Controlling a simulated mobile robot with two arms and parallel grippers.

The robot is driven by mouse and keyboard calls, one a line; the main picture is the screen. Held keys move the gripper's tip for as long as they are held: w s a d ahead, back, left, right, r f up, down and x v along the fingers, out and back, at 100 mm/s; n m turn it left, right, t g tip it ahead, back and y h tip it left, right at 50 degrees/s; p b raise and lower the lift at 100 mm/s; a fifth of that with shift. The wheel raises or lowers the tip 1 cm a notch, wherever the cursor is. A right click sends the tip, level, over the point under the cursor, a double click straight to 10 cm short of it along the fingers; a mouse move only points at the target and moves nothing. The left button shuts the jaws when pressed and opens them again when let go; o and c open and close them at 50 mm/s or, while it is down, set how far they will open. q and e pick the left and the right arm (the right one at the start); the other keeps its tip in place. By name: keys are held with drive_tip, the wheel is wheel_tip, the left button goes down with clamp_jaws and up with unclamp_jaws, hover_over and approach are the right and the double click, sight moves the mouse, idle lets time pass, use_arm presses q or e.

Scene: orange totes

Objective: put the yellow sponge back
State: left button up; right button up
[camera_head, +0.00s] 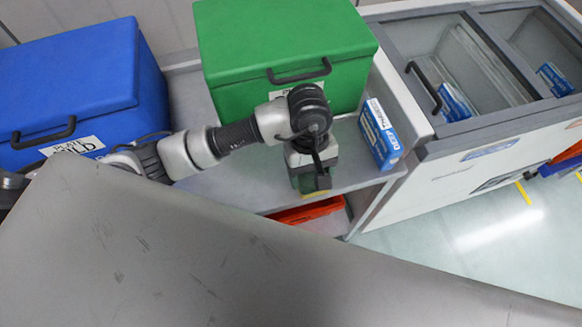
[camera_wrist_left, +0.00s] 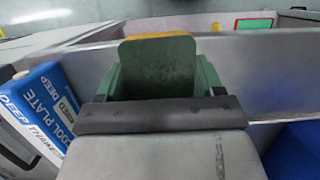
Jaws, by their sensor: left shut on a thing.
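My left gripper (camera_head: 311,183) points down over the front edge of the grey shelf, in front of the green box. It is shut on the sponge, whose yellow edge (camera_head: 315,195) shows just below the fingers in the head view. In the left wrist view the sponge shows a yellow strip (camera_wrist_left: 160,36) along its far edge. A dark green face fills the space between the fingers; I cannot tell whether it is part of the sponge. The gripper hides most of the sponge. My right gripper is not in view.
A green lidded box (camera_head: 285,45) and a blue lidded box (camera_head: 75,85) stand on the grey shelf (camera_head: 362,176). A blue-and-white carton (camera_head: 379,135) stands at the shelf's right end. An orange tote (camera_head: 306,211) sits below. A glass-topped freezer (camera_head: 465,75) is at the right.

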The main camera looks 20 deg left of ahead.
use_arm(q)
drive_tip(key=w+a+f, duration=0.1)
drive_tip(key=a+f, duration=0.1)
drive_tip(key=a, duration=0.1)
drive_tip(key=w+a+f+p, duration=0.1)
drive_tip(key=a, duration=0.1)
drive_tip(key=shift+w+f, duration=0.2)
drive_tip(key=shift+w, duration=0.15)
drive_tip(key=shift+a+f, duration=0.1)
drive_tip(key=shift+f, duration=0.1)
wheel_tip(320, 180, down, 3)
drive_tip(key=shift+f+p, duration=0.15)
drive_tip(key=shift+p, duration=0.45)
drive_tip(key=shift+f, duration=0.25)
drive_tip(key=shift+w, duration=0.1)
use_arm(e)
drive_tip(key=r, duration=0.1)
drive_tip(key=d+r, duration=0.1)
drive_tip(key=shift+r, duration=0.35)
use_arm(q)
drive_tip(key=shift+f, duration=0.2)
drive_tip(key=o, duration=1.2)
drive_tip(key=shift+r, duration=0.1)
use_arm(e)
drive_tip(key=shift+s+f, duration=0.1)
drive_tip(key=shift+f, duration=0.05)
